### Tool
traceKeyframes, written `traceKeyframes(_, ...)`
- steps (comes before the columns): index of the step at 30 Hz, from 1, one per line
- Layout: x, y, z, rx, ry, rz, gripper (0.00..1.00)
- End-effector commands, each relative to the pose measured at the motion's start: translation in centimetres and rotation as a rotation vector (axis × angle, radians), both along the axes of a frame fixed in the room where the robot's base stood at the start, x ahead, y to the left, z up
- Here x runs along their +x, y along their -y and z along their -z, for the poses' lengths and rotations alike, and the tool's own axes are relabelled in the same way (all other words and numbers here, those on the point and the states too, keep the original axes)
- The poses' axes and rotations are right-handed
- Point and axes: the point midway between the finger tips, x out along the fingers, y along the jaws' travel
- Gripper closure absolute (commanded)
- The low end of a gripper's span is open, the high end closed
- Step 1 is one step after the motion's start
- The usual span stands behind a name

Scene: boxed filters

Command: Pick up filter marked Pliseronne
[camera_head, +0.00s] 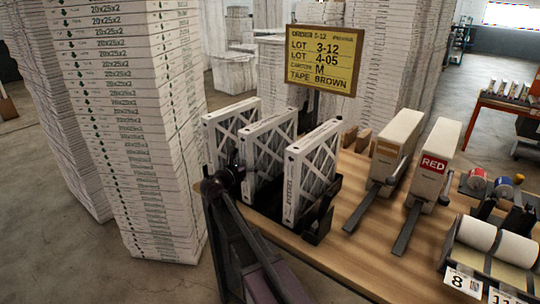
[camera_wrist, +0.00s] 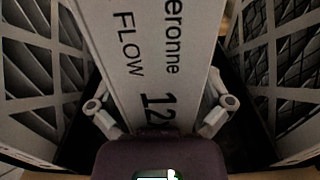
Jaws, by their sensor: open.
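Three white pleated filters stand upright in a black rack (camera_head: 325,190) on the wooden table in the head view. In the wrist view, a white filter edge reading "eronne" and "FLOW" (camera_wrist: 146,62) runs between the fingertips of my gripper (camera_wrist: 160,108). The start of the name is cut off. My gripper is open, with one finger on each side of this edge. I cannot tell whether either finger touches it.
The left filter (camera_head: 226,118) and right filter (camera_head: 312,172) flank the middle one closely. Tape dispensers (camera_head: 432,165) and label rolls (camera_head: 497,240) stand to the right. A yellow order sign (camera_head: 325,60) stands behind. Tall box stacks (camera_head: 130,130) rise at left.

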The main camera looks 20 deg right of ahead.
Motion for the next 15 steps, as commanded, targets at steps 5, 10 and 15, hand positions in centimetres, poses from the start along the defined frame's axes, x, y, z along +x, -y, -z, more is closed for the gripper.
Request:
traceKeyframes(5,-0.01,-0.04,0.00,0.000,0.000,0.000,0.00)
traceKeyframes(10,-0.01,-0.07,0.00,0.000,0.000,0.000,0.39)
traceKeyframes(15,-0.01,-0.09,0.00,0.000,0.000,-0.001,0.83)
